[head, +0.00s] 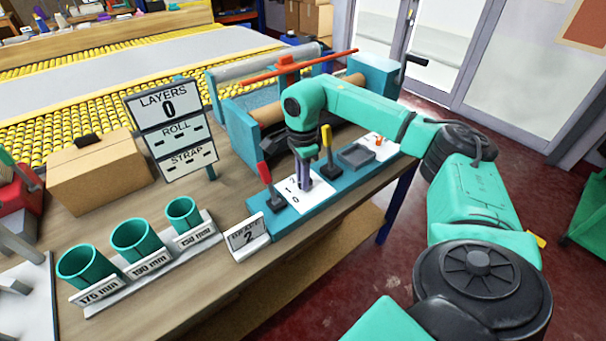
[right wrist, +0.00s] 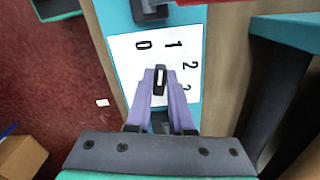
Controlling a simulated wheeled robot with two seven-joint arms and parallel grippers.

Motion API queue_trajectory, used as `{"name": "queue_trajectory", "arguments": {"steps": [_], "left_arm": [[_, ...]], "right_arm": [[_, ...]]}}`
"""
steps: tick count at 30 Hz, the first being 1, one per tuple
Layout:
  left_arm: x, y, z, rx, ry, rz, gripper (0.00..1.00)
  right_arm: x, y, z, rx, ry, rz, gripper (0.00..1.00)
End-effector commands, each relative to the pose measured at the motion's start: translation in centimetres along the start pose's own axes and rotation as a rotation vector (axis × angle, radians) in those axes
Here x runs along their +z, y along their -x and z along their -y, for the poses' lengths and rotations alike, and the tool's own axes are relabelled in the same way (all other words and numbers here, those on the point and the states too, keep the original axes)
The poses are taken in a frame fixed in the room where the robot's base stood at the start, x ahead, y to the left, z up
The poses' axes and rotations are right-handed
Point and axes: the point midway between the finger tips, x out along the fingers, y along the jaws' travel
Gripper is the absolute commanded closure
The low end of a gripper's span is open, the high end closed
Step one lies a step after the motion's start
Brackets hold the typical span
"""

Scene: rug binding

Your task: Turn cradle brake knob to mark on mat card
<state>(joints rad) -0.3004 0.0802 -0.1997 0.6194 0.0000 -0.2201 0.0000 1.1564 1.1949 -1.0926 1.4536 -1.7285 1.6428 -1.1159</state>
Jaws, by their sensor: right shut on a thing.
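The brake knob (right wrist: 160,80) is small and dark with a white line on top. It stands on a white dial plate (right wrist: 125,60) marked 0, 1, 2 and a partly cut-off 3. My right gripper (right wrist: 160,73) is shut on the knob, with its purple fingers on either side. The white line points up the wrist picture, roughly between 0 and 1. In the head view my right gripper (head: 304,180) reaches down onto the dial plate (head: 318,194). A small card (head: 247,236) showing 2 stands at the table's front edge. My left gripper is out of view.
A red-handled lever (head: 265,173) and a yellow-handled lever (head: 327,140) stand close on either side of the gripper. Teal cups (head: 132,239), a cardboard box (head: 96,172) and a LAYERS sign (head: 166,130) are to the left. The winding cradle (head: 240,130) lies behind.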

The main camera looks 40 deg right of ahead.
Motion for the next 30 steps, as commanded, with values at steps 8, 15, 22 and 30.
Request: {"name": "queue_trajectory", "arguments": {"steps": [8,15,22,30], "left_arm": [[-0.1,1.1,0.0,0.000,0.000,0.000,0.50],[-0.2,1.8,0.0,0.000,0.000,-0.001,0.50],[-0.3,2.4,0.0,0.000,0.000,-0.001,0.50],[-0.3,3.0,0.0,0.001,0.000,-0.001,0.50]], "right_arm": [[0.0,0.2,0.2,-0.002,-0.259,0.001,1.00],[-0.1,0.2,0.4,-0.002,-0.488,0.001,1.00],[-0.2,0.3,0.6,-0.003,-0.706,0.002,1.00],[-0.3,0.3,0.7,-0.004,-0.942,0.002,1.00]]}}
